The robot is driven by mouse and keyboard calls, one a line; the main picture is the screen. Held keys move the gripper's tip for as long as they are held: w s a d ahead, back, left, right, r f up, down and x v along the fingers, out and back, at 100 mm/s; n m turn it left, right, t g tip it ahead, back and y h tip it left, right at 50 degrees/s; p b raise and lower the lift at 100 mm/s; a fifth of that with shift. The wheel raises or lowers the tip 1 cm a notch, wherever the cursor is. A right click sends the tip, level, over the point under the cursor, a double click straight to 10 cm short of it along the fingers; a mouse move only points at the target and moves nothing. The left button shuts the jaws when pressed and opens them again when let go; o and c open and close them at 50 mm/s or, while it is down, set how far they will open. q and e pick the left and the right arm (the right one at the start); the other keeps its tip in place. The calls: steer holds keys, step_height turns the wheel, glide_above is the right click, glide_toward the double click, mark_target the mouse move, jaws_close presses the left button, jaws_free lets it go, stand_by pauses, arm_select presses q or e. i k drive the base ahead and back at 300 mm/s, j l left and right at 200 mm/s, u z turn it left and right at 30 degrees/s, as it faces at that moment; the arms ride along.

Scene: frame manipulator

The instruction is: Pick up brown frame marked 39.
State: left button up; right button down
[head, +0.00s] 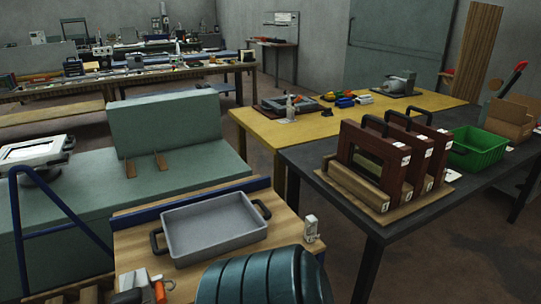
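Several dark brown frames (374,139) with black handles on top stand upright, one behind another, in a light wooden rack (357,187) on the dark table at right. White labels show on the frames' right sides and small white tags along the rack. The numbers are too small to read, so I cannot tell which frame is marked 39. The rear frames are partly hidden by the front one. Neither of my grippers is in view.
A green crate (478,148) and cardboard box (508,120) stand right of the rack on the dark table (350,223). A yellow table (270,135) lies behind. A grey tray (212,229) sits on the nearer wooden table. A ribbed teal object (262,278) fills the bottom middle.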

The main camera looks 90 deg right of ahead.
mark_target(383, 161)
steer(key=l+z, duration=0.1)
steer(key=z, duration=3.35)
steer(key=i+l+z, duration=0.35)
steer(key=i+z, duration=0.4)
steer(key=i, duration=0.15)
